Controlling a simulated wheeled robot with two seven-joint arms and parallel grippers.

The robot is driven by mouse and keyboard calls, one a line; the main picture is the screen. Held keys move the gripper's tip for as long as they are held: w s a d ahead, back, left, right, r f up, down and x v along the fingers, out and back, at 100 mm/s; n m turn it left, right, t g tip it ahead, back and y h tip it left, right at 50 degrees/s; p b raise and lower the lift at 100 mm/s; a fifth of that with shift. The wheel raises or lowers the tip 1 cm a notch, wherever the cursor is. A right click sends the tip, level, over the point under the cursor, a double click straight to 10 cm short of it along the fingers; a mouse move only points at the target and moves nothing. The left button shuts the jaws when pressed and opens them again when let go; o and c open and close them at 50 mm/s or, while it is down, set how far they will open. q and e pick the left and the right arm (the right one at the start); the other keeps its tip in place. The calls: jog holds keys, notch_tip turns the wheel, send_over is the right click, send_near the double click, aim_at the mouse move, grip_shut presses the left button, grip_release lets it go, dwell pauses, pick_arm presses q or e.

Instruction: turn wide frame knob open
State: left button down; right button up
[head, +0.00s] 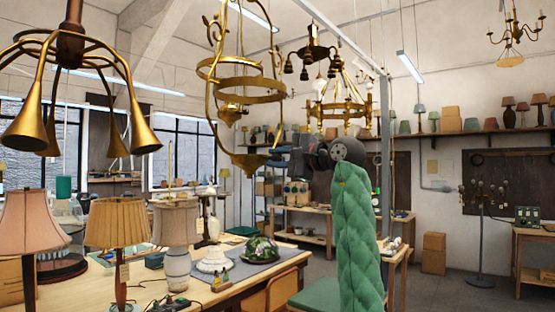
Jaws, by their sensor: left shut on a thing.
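My left gripper (303,152) is dark and small in the middle of the head view, beyond the grey wrist joint and above the green quilted sleeve of my arm. It points away and to the left, beside the lower end of a tall brass hanging lamp frame (243,72). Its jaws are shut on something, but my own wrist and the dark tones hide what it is. I cannot make out the wide frame knob or how far it is turned. My right gripper is out of view.
A workbench (290,262) at the lower left holds shaded lamps (118,222) and a flowered glass shade (260,250). Brass horn lamps (137,125) hang at the upper left. A grey post (385,130) stands behind my arm. Open floor (445,290) lies at the right.

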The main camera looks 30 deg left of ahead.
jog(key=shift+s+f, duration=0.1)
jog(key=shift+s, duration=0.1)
pick_arm(q)
jog(key=shift+m, duration=0.3)
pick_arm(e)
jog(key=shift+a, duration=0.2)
pick_arm(q)
jog(key=c, duration=1.3)
grip_release()
jog(key=shift+o, duration=0.2)
jog(key=shift+w, duration=0.1)
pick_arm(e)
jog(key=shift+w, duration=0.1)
pick_arm(q)
jog(key=shift+d, duration=0.1)
